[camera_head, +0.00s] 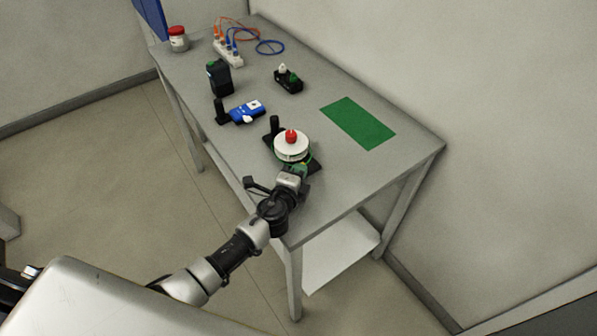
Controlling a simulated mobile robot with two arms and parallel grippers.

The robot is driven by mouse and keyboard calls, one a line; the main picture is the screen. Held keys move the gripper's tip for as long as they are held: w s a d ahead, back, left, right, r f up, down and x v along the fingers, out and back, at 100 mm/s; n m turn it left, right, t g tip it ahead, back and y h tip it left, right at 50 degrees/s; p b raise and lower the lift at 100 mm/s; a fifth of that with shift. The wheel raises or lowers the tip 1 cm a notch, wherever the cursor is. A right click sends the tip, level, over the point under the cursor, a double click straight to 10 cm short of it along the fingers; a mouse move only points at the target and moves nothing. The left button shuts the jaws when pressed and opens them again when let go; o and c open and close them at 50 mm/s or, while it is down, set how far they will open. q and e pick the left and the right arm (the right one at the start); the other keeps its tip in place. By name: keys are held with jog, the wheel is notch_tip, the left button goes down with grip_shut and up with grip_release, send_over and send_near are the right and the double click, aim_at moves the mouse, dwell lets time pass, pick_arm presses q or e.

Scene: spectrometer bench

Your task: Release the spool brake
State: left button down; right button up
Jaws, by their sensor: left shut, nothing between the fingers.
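The spool (291,148) is a white disc with a red knob (291,136) on top and a green edge below. It sits on a black base (317,164) near the front of the table. A black upright post (274,126) stands beside it at the back left. My left gripper (300,172) is at the near side of the spool, low by its green edge, and is shut with nothing held. I cannot tell whether it touches the spool. The brake itself cannot be made out. My right gripper is not in view.
A blue device (247,111) and a black holder (221,113) stand behind the spool. Farther back are a black box (219,77), a black switch block (288,80), a power strip with cables (228,51) and a red-lidded jar (178,39). A green mat (358,123) lies clear at right.

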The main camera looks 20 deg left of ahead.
pick_arm(q)
jog(key=shift+w+d+r, duration=0.15)
jog(key=shift+w+r, duration=0.05)
jog(key=shift+r, duration=0.05)
dwell(0.5)
jog(key=shift+w+d+r, duration=0.1)
jog(key=shift+r, duration=0.05)
jog(key=shift+w+d+r, duration=0.15)
jog(key=shift+w, duration=0.1)
jog(key=shift+w+d+r+b, duration=0.25)
jog(key=shift+w+d+b, duration=0.35)
jog(key=shift+w+b, duration=0.15)
jog(key=shift+w+d, duration=0.1)
jog(key=shift+r, duration=0.1)
dwell(1.2)
